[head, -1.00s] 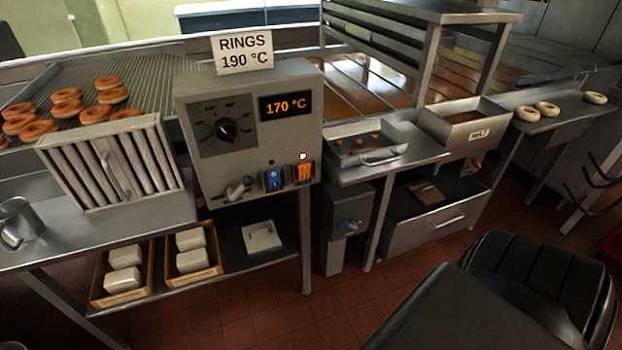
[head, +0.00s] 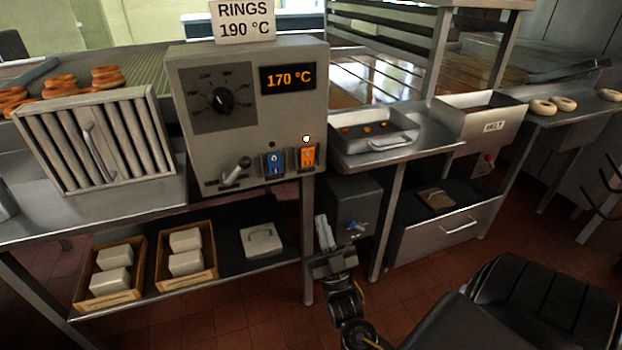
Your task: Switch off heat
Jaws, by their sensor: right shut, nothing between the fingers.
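The grey control box (head: 200,130) stands on the steel counter at centre left. Its dial (head: 221,100) is on the left and its display (head: 287,78) reads 170 °C in orange. Low on its front are a metal lever (head: 236,171), a blue rocker switch (head: 273,164) and an orange rocker switch (head: 307,157). A small lamp (head: 306,139) glows above the orange switch. My right gripper (head: 322,221) is shut and empty, below the orange switch and apart from it, in front of the small grey cabinet. My left gripper is out of view.
A RINGS 190 °C sign (head: 242,21) stands on the box. To the right are a steel tray (head: 376,145) and a MELT bin (head: 480,120). A filter panel (head: 95,140) stands left. A counter leg (head: 308,240) is beside my gripper.

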